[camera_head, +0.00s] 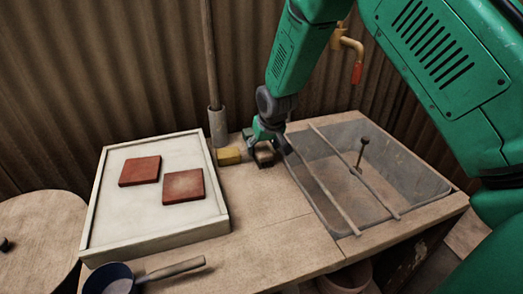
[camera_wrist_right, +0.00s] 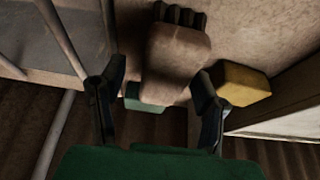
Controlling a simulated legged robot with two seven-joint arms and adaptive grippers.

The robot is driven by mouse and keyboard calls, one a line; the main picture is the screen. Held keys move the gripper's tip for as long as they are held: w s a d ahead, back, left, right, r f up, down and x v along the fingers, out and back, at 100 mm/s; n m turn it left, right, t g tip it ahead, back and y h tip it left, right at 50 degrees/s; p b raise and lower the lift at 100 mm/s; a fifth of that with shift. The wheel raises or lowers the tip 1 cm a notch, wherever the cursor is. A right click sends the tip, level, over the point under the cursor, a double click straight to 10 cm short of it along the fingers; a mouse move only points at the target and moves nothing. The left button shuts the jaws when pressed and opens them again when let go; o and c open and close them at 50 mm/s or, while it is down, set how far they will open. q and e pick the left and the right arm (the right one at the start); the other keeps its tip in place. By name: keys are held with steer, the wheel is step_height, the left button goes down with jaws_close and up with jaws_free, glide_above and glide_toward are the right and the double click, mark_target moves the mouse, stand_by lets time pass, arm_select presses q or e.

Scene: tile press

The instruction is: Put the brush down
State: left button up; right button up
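The brush (camera_wrist_right: 176,50), a pale wooden block with dark bristles at one end, lies on the worktop in the right wrist view. In the head view it is a small dark shape (camera_head: 265,157), partly hidden under my gripper. My right gripper (camera_head: 266,144) is low over the worktop, between the white tray and the sink. In the wrist view its two fingers (camera_wrist_right: 160,82) stand apart on either side of the brush's near end, with a visible gap at the left finger. My left gripper is not in view.
A yellow block (camera_head: 229,156) and a green block (camera_wrist_right: 145,104) are close to the brush. The white tray (camera_head: 155,238) with two red tiles is at left, a sink (camera_head: 347,131) at right. A pan (camera_head: 118,284) is at the front. Worktop (camera_head: 267,225) in front is clear.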

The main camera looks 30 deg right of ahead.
steer(key=p+v, duration=0.1)
steer(key=v, duration=0.8)
steer(key=shift+s+r, duration=0.15)
steer(key=shift+r, duration=0.1)
